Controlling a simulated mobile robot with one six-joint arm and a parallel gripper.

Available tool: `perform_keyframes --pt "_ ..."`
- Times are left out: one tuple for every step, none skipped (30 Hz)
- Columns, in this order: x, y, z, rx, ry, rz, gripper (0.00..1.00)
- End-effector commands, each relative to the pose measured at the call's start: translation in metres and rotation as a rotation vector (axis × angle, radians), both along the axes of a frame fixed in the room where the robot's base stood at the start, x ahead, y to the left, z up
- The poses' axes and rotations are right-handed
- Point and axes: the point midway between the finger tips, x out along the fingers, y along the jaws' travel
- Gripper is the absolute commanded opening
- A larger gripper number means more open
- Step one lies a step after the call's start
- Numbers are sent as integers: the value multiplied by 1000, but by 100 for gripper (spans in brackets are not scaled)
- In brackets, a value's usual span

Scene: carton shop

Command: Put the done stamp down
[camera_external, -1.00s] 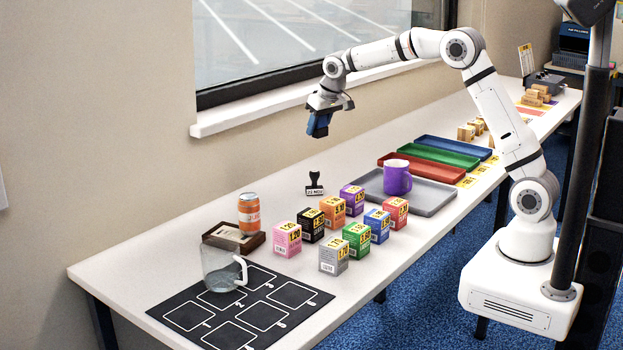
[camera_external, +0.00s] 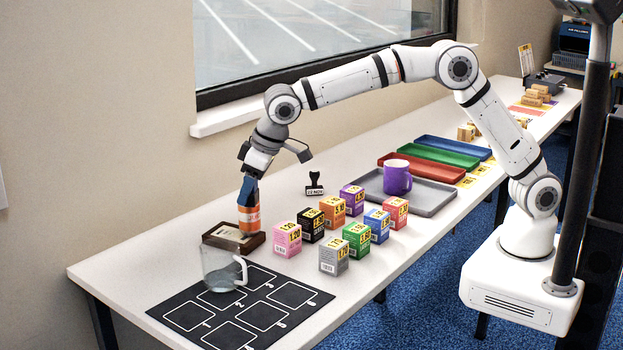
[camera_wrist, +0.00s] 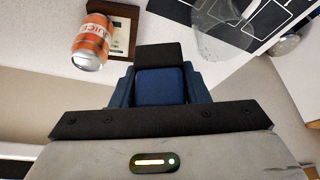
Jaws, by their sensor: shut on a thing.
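My gripper (camera_external: 248,195) is shut on a dark blue and black block, which I take to be the done stamp (camera_wrist: 160,85). In the wrist view the stamp sits between my blue fingers. In the outside view my gripper points down, with its tips overlapping the top of the orange can. The wrist view shows that can off to the left, outside the fingers. I cannot tell the stamp's exact height above the table. Another stamp, black with a date label (camera_external: 315,184), stands on the table near the wall.
The orange can (camera_external: 249,222) is by a wooden tray (camera_external: 222,240) with a pale card. A glass mug (camera_external: 222,270) stands on the black numbered mat (camera_external: 240,312). Several coloured boxes (camera_external: 333,255) stand to the right. A purple mug (camera_external: 397,178) is on a grey tray (camera_external: 430,197).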

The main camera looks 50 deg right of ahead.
Motion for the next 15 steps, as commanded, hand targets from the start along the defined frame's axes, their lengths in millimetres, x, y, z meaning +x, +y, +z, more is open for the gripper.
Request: perform_keyframes --pt "-21 23 0 -1 0 41 19" --pt "-32 35 0 0 0 61 19" --pt "-48 51 1 0 -1 88 19" --pt "-60 62 1 0 -1 109 19" --pt "-72 73 1 1 -2 129 19" --pt "-88 86 1 1 -2 152 19" --pt "-99 95 0 1 -1 170 19" --pt "-109 103 0 1 -1 185 19" --pt "-122 112 0 0 -1 205 19" --pt "-131 119 0 0 -1 218 19" --pt "-138 124 0 1 -1 230 19" --pt "-148 130 0 1 -2 243 19" --pt "-154 134 0 2 -1 252 19" --pt "-160 138 0 2 -2 261 19" --pt "-167 143 0 2 -1 271 19"
